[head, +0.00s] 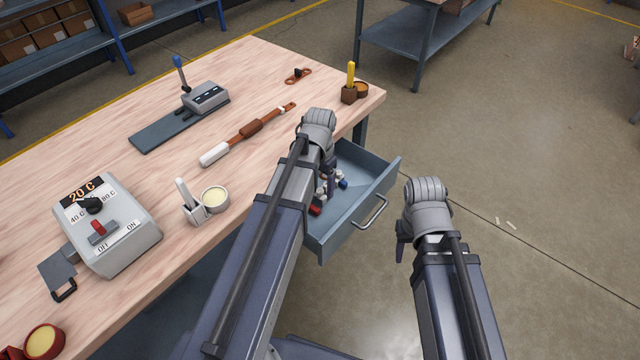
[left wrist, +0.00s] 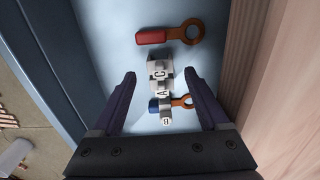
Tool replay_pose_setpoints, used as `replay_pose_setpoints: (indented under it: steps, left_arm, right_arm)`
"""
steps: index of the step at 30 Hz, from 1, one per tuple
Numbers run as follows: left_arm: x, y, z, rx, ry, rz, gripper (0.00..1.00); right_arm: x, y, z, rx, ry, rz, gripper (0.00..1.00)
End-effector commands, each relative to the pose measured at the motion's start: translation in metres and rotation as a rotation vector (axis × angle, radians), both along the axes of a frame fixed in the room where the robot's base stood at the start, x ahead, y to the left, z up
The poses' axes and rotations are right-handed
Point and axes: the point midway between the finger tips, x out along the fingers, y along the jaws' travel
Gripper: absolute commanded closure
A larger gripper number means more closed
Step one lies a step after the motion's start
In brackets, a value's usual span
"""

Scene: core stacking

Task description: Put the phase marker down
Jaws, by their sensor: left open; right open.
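Small grey-white lettered blocks, which look like phase markers, lie in a row on the floor of the open drawer (head: 378,184). In the left wrist view I see a C block (left wrist: 159,72), an A block (left wrist: 161,92) and a lower block (left wrist: 166,119) marked perhaps B. I cannot tell which one is meant. My left gripper (left wrist: 161,75) is open above them, its fingers on either side of the row with gaps; nothing is clearly held. In the head view my left arm partly hides them. My right gripper (head: 402,250) is open, out over the floor right of the drawer.
A red-handled ring tag (left wrist: 150,37) and a blue one with an orange ring (left wrist: 181,101) lie in the drawer beside the blocks. The wooden bench (head: 270,75) carries a grey control box (head: 125,235), a white-ended tool (head: 215,154) and small cups. Bare bench lies between them.

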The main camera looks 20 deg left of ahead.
Motion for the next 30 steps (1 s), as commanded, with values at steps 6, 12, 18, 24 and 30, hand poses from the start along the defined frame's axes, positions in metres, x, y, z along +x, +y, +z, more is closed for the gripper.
replay_pose_setpoints:
  steps: [6,12,18,24,30]
  left_arm:
    - [0.0,0.0,0.043,0.0,0.0,0.0,0.23]
    - [0.0,0.0,0.073,0.0,0.0,0.0,0.23]
    - [0.0,0.0,0.087,0.0,0.0,0.0,0.23]
    - [-0.003,-0.005,0.086,0.002,0.002,-0.001,0.23]
    - [-0.045,-0.065,0.086,0.031,0.016,-0.008,0.23]
  right_arm:
    - [0.0,0.0,0.043,0.0,0.0,-0.001,0.5]
    - [0.0,0.0,0.073,0.0,0.0,-0.001,0.5]
    - [0.0,0.0,0.087,0.0,0.0,-0.001,0.5]
    - [0.0,0.0,0.086,0.0,0.0,-0.001,0.5]
    - [0.0,0.0,0.086,0.0,0.0,-0.001,0.5]
